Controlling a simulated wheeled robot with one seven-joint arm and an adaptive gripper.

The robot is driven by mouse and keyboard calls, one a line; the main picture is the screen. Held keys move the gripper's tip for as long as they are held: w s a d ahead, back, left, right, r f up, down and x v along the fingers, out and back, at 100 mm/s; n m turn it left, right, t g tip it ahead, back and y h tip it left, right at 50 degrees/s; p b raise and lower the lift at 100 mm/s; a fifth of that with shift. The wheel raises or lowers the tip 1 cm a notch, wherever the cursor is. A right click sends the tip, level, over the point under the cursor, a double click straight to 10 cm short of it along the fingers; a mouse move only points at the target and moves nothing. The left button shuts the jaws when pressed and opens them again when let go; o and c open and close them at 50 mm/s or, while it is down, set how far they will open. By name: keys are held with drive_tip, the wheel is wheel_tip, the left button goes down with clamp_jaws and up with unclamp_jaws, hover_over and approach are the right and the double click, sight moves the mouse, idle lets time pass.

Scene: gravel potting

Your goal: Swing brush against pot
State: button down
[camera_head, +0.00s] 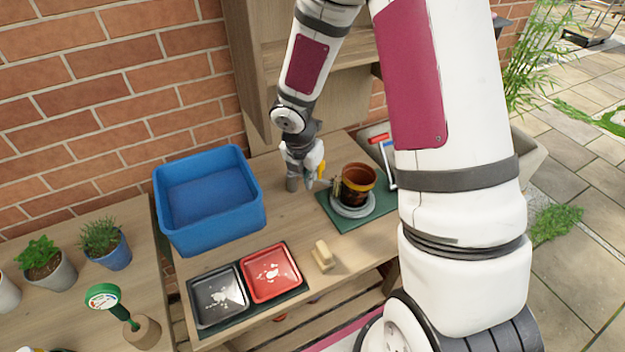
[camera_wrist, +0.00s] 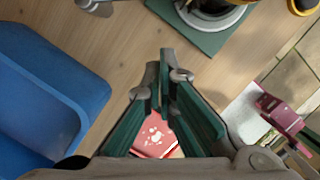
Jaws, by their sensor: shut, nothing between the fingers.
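A small beige block-like thing (camera_head: 323,256), apparently the brush, lies on the table right of the red tray. My gripper (camera_head: 322,182) is left of the pot, at its side; I cannot tell whether they touch. In the wrist view its green fingers (camera_wrist: 167,58) meet at the tips with nothing between them. The brush is not visible there.
A blue bin (camera_head: 209,222) stands left of my gripper. A black tray (camera_head: 218,297) and a red tray (camera_head: 270,274) with white bits are at the front. A red-handled tool (camera_head: 381,139) is behind the pot.

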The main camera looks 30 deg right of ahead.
drive_tip(key=v, duration=0.7)
drive_tip(key=shift+s+r, duration=0.35)
